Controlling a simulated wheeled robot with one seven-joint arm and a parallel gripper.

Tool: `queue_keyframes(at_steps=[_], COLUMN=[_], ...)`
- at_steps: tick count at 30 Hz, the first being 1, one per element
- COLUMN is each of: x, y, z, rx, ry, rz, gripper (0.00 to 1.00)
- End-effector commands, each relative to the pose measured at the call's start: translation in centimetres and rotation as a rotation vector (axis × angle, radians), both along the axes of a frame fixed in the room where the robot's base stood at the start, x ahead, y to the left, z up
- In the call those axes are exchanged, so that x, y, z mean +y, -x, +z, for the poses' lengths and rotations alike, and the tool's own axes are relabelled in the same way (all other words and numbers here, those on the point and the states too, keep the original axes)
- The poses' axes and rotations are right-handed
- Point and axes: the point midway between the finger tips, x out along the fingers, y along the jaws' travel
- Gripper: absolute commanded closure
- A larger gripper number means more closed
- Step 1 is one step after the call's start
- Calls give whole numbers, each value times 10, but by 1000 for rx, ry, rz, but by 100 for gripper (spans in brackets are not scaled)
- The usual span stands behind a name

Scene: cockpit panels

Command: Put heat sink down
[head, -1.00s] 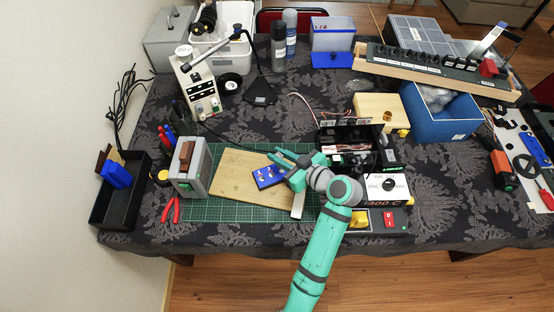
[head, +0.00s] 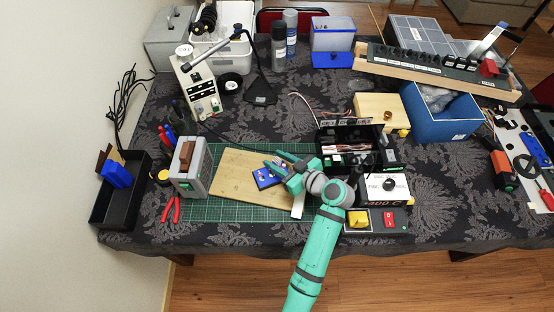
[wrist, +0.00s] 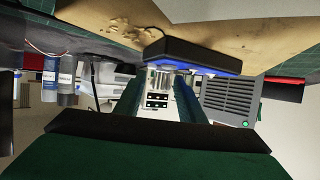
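My gripper (head: 277,161) is low over the right side of the wooden board, at the upper right of a small blue module (head: 265,178). Its two teal fingers stand apart in the wrist view (wrist: 155,88), with the background showing between them. The module appears in the wrist view as a dark block with a blue edge (wrist: 200,56), just beyond the fingertips. Small silvery parts (wrist: 172,72) on the module overlap the right fingertip in the picture. I cannot single out a heat sink in either view. I cannot tell whether the fingers touch the module.
The wooden board (head: 232,186) lies on a green cutting mat (head: 205,209). A grey unit (head: 190,167) stands to the left, and an open black case (head: 350,137) to the right. A soldering station (head: 196,85) stands behind. Cloth between the station and board is mostly clear.

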Motion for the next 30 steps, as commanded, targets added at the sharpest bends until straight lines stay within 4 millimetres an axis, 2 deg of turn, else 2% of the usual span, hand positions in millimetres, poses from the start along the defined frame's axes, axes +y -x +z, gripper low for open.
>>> queue_keyframes(at_steps=[9,22,30], x=[0,-40,-49], y=[0,39,49], z=[4,26,31], rx=[-2,-2,-1], ry=[2,1,1], rz=[0,-2,0], gripper=[65,65,65])
